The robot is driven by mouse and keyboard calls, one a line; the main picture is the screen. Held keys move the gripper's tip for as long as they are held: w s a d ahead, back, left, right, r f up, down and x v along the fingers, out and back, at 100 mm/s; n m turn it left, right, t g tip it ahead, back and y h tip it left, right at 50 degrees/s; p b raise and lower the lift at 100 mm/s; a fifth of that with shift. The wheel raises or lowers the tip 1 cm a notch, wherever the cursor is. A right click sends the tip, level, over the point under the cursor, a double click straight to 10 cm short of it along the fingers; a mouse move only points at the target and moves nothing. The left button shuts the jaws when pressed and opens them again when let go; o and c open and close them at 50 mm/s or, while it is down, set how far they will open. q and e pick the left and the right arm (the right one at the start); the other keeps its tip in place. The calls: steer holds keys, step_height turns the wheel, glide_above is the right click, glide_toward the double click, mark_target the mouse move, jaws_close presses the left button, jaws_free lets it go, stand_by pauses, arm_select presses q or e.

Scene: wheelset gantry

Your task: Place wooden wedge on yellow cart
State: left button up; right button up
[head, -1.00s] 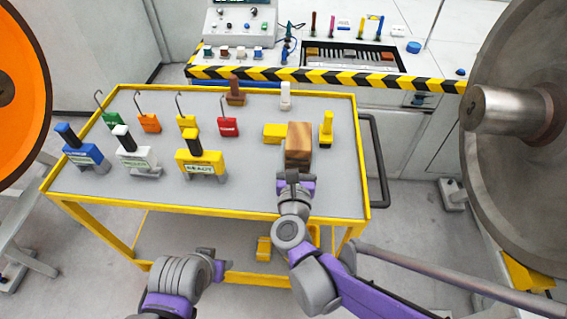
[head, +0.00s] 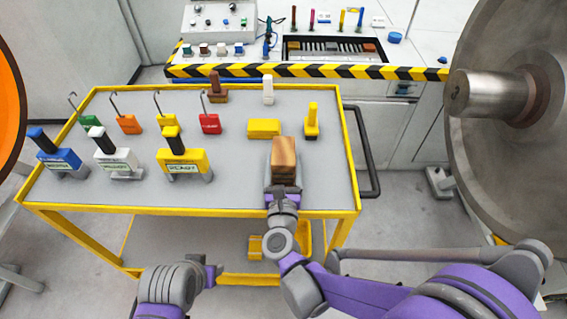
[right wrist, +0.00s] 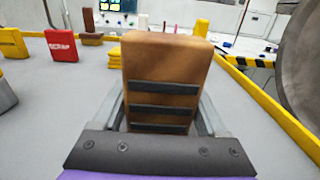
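The wooden wedge (head: 284,152) is a brown wood-grained block with dark stripes on its near face, as the right wrist view (right wrist: 165,75) shows. My right gripper (head: 281,188) has its fingers on both sides of the wedge and appears shut on it. The wedge is over the right front part of the grey top of the yellow cart (head: 225,200). I cannot tell whether its underside touches the top. My left gripper (head: 208,270) is low in front of the cart, away from the wedge; its fingers are too unclear to read.
A yellow block (head: 264,128) and a yellow-handled piece (head: 312,121) stand just beyond the wedge. Several coloured lockout tags and handled blocks fill the cart's left side. A large metal wheel (head: 510,120) stands at right. The cart top's front middle is clear.

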steer(key=o, duration=0.3)
steer(key=shift+r, duration=0.15)
steer(key=s, duration=1.2)
